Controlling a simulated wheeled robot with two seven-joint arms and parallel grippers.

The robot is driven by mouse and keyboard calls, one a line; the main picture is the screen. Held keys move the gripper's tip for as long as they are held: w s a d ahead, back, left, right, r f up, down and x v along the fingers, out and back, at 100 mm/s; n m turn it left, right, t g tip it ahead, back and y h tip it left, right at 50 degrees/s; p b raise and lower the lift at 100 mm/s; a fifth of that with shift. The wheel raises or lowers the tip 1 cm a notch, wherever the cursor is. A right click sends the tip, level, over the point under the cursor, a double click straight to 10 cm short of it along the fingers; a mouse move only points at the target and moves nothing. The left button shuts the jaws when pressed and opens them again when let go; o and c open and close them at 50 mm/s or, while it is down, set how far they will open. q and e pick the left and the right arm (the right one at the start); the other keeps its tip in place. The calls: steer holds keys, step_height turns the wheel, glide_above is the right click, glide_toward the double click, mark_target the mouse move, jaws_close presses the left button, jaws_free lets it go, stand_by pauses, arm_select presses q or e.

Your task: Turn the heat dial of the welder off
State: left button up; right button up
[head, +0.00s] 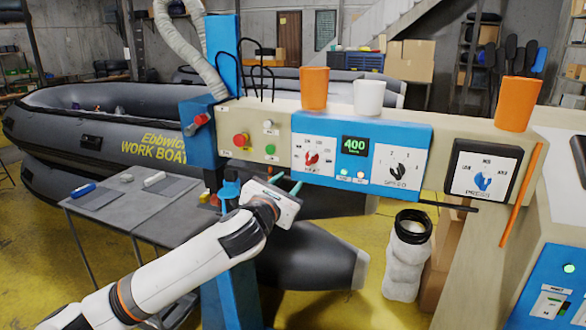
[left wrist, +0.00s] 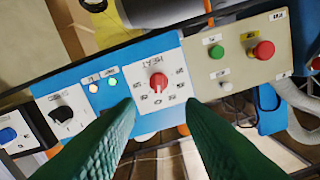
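The welder's heat dial is a red knob (head: 311,159) on a white plate in the blue control panel (head: 417,147). In the left wrist view the red knob (left wrist: 158,81) shows upside down on its plate; its setting marks are too small to read surely. The green display (head: 354,146) reads 400. My left gripper (head: 287,183) is just below and left of the dial, its green fingers apart. In the left wrist view the fingertips (left wrist: 158,104) are open on either side below the knob, not touching it. My right gripper is not in view.
The black speed knob (head: 397,169) and blue press knob (head: 483,181) are to the right. Red (head: 240,140) and green (head: 270,149) buttons are to the left. Cups, one white (head: 369,97), stand on the machine's top. A grey table (head: 130,215) stands at left.

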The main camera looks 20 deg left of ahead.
mark_target(309, 160)
arm_select(q)
steer(key=w, duration=0.3)
steer(key=w+p, duration=0.1)
steer(key=w, duration=0.3)
steer(key=w+p, duration=0.1)
steer(key=w, duration=0.2)
steer(key=shift+w+d+r, duration=0.2)
steer(key=shift+w+d, duration=0.15)
steer(key=shift+w, duration=0.05)
steer(key=shift+w+f+p, duration=0.1)
steer(key=shift+w+p, duration=0.25)
steer(key=shift+w, duration=0.4)
steer(key=shift+c, duration=0.6)
jaws_close()
